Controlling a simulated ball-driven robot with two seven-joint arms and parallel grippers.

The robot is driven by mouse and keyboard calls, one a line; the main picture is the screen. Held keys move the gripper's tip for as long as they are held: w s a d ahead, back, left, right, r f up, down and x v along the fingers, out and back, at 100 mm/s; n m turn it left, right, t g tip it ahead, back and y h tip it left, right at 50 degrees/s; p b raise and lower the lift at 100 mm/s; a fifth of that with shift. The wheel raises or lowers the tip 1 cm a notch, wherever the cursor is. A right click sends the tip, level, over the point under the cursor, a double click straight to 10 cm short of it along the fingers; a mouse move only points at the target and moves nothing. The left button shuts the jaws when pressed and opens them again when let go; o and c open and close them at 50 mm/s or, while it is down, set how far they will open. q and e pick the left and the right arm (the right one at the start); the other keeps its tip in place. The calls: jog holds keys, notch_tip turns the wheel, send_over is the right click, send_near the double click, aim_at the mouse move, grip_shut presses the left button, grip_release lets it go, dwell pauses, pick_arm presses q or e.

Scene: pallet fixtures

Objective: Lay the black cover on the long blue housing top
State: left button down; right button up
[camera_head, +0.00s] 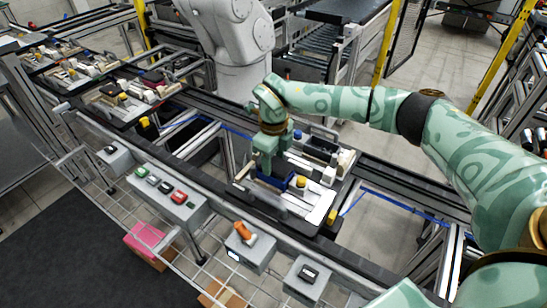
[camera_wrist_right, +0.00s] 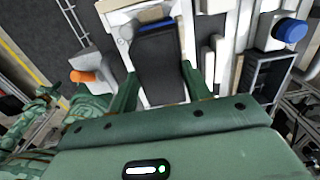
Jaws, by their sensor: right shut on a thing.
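My right gripper (camera_head: 268,172) points down over the pallet fixture (camera_head: 310,212) in the head view. In the right wrist view, its fingers (camera_wrist_right: 160,80) are shut on the sides of the black cover (camera_wrist_right: 163,65). The blue housing (camera_head: 288,183) sits low in the fixture beside the fingers. In the wrist view a thin blue strip of the housing (camera_wrist_right: 156,28) shows past the cover's far end. Whether the cover touches the housing I cannot tell. The cover is mostly hidden by the gripper in the head view. My left gripper is not in view.
A box with an orange knob (camera_head: 243,230) and a button panel (camera_head: 167,197) line the near rail. Another loaded pallet (camera_head: 125,100) stands farther left on the line.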

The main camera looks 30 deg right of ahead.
aim_at(274, 163)
jog(key=shift+f, duration=0.55)
dwell(0.4)
jog(key=o, duration=1)
jog(key=shift+o, duration=0.2)
jog(key=shift+r, duration=0.1)
notch_tip(274, 163, up, 16)
jog(key=p, duration=0.1)
